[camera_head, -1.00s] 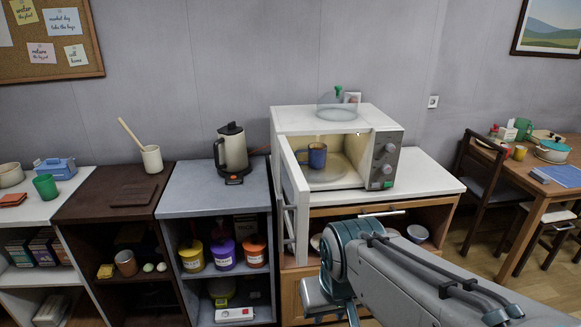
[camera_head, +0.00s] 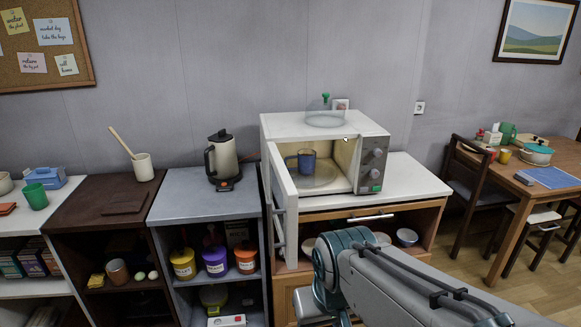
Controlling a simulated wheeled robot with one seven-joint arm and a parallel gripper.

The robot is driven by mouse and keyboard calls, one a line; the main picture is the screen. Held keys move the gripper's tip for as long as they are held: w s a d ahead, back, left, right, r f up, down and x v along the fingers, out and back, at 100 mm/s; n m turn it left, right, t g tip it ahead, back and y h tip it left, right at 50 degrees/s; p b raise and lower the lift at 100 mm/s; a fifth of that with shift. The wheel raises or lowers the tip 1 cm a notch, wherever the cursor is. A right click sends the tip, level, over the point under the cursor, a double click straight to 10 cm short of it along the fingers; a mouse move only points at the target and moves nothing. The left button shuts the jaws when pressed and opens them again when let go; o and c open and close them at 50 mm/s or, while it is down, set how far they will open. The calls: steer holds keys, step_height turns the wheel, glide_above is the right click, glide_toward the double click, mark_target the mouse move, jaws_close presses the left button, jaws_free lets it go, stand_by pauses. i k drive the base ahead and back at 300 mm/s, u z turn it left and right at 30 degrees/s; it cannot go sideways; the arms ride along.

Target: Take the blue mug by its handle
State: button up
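The blue mug (camera_head: 306,161) stands upright inside the open microwave (camera_head: 291,127), on the glass turntable (camera_head: 318,181). Its handle points to the left. The microwave door (camera_head: 281,178) is swung open toward me on the left side. My arm reaches in from the lower right, and its wrist is in front of the cabinet below the microwave, lower than the mug and apart from it. My gripper's fingers are hidden or cut off at the bottom edge, so I cannot see whether it is open or shut.
A glass lid with a green knob (camera_head: 325,98) lies on the microwave. A kettle (camera_head: 224,159) stands on the grey counter to the left. White counter (camera_head: 410,180) is free right of the microwave. A chair (camera_head: 467,175) and dining table (camera_head: 520,172) stand at right.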

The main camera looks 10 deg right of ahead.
mark_target(306, 163)
steer(key=k, duration=1.2)
steer(key=z, duration=0.6)
steer(key=i, duration=0.4)
steer(key=z, duration=1.2)
steer(key=i, duration=1.75)
steer(key=u, duration=1.2)
steer(key=i, duration=0.55)
steer(key=u, duration=0.6)
